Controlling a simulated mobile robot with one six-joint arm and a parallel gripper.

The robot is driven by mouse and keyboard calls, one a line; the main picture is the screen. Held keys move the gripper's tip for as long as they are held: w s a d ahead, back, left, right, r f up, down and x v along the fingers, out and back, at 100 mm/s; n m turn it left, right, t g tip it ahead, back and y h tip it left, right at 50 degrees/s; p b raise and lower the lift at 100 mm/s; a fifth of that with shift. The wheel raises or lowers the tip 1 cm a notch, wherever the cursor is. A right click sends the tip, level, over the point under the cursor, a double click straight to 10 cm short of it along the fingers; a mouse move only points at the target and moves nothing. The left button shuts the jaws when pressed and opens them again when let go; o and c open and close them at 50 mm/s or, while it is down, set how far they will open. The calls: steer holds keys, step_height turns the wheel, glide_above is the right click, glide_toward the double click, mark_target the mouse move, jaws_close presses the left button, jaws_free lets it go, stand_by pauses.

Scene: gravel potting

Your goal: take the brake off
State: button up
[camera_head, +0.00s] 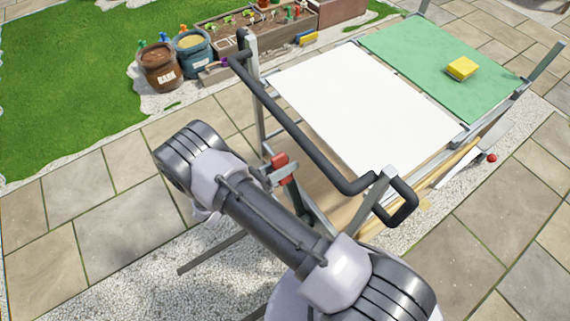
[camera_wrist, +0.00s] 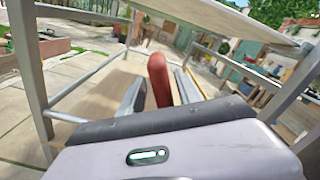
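The brake lever (camera_head: 279,163) has a red grip and sits on the near frame of the cart (camera_head: 364,102), below its black handle. In the wrist view the red brake lever (camera_wrist: 158,78) stands up between the two grey fingers of my gripper (camera_wrist: 159,92). The fingers are apart, one on each side of the lever, with a narrow gap showing beside it. My gripper is open around the lever. The lever's lower end is hidden behind the gripper body.
The black push handle (camera_head: 300,137) runs along the cart's near side, close to my arm. The cart top carries a white panel, a green mat (camera_head: 437,60) and a yellow sponge (camera_head: 462,68). Two buckets and a planter stand beyond. Paving lies open at left.

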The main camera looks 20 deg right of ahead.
steer(key=shift+a, duration=0.1)
steer(key=p+v, duration=0.1)
steer(key=v, duration=1.6)
steer(key=shift+s+a+r, duration=0.1)
